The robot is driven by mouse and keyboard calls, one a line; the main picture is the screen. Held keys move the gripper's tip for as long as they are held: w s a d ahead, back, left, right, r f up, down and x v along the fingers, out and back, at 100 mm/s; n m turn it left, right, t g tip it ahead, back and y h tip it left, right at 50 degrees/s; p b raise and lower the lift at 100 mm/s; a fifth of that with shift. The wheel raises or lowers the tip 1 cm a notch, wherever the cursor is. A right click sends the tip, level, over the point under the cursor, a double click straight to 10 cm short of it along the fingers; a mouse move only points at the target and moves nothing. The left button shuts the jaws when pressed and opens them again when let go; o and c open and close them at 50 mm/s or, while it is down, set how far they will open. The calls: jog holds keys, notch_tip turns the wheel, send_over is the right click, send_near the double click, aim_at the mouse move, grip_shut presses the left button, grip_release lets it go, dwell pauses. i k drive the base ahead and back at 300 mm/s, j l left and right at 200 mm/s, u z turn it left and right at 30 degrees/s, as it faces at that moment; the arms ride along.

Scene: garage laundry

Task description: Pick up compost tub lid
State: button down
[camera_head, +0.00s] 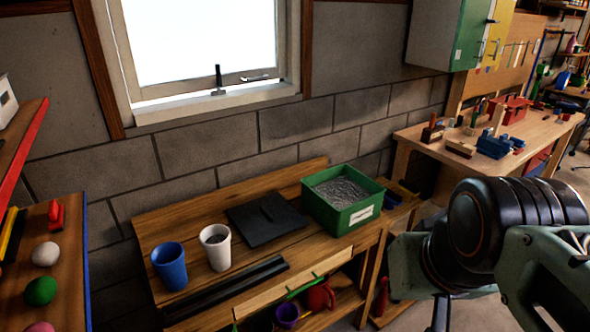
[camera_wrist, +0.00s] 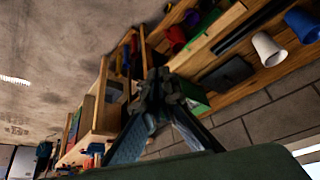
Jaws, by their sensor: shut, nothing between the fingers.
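My gripper (camera_wrist: 158,78) is shut and empty in the wrist view, apart from the lid. It hides part of the green tub there. In the head view my arm is at the lower right.
A white cup (camera_head: 215,248) and a blue cup (camera_head: 169,267) stand left of the lid. A long black strip (camera_head: 228,293) lies along the bench's front. A workbench (camera_head: 540,128) with tools stands at right. The wall and window are behind the bench.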

aim_at(261, 220)
jog(key=i+l, duration=0.1)
jog(key=i, duration=0.75)
